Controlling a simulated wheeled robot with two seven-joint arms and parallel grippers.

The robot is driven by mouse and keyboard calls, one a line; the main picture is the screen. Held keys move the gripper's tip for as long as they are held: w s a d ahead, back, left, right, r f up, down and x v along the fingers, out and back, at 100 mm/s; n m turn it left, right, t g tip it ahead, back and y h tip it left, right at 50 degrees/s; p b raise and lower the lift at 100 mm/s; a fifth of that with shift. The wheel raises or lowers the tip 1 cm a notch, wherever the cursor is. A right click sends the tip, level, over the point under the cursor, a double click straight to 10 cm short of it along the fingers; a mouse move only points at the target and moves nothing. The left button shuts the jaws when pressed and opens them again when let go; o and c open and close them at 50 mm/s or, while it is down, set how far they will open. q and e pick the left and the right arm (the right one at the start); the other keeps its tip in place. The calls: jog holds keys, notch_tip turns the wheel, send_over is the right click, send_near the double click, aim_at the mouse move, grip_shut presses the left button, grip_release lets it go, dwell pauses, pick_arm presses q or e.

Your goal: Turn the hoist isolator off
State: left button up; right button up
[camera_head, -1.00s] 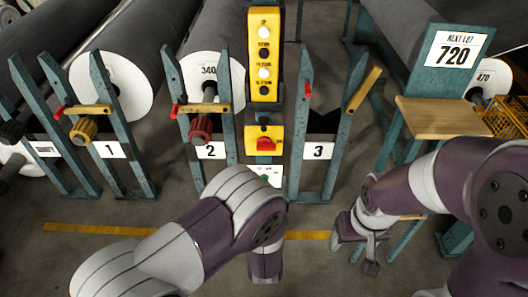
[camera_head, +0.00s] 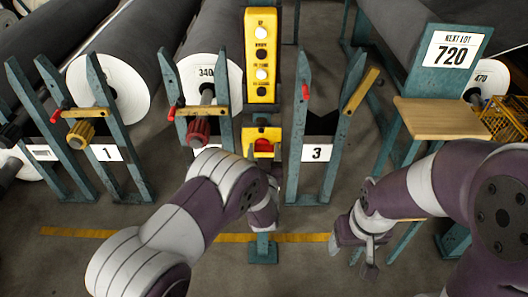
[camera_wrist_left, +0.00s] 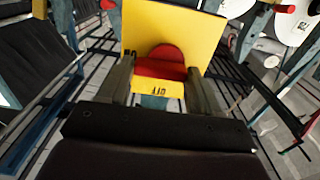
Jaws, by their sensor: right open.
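The hoist isolator is a yellow box (camera_head: 262,133) with a red handle (camera_head: 263,147), low on the post under the button panel. In the left wrist view the red handle (camera_wrist_left: 162,67) stands out from the yellow face (camera_wrist_left: 200,35), with small dark marking on the lower edge. My left gripper (camera_wrist_left: 160,72) is open, with one finger on each side of the handle; I cannot tell whether they touch it. In the head view my left arm hides most of that gripper. My right gripper (camera_head: 357,246) is open and empty, low at the right, away from the isolator.
The yellow button panel (camera_head: 262,55) stands right above the isolator. A wooden shelf (camera_head: 440,118) juts out at the right.

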pick_arm(q)
jog(key=c, duration=0.5)
